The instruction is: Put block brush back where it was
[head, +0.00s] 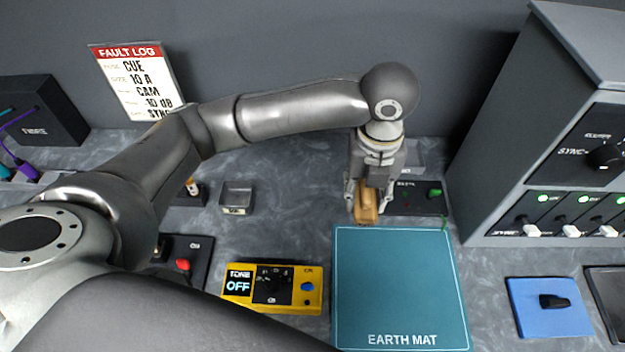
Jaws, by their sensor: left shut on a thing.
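The block brush (367,206) is a small tan wooden block. My left gripper (364,199) is shut on it, just behind the back edge of the teal earth mat (400,280). The gripper points down, and I cannot tell whether the brush touches the bench. The brush's underside is hidden. My right gripper is not in view.
A black box with a green knob (434,193) is right beside the gripper. The mat is bare.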

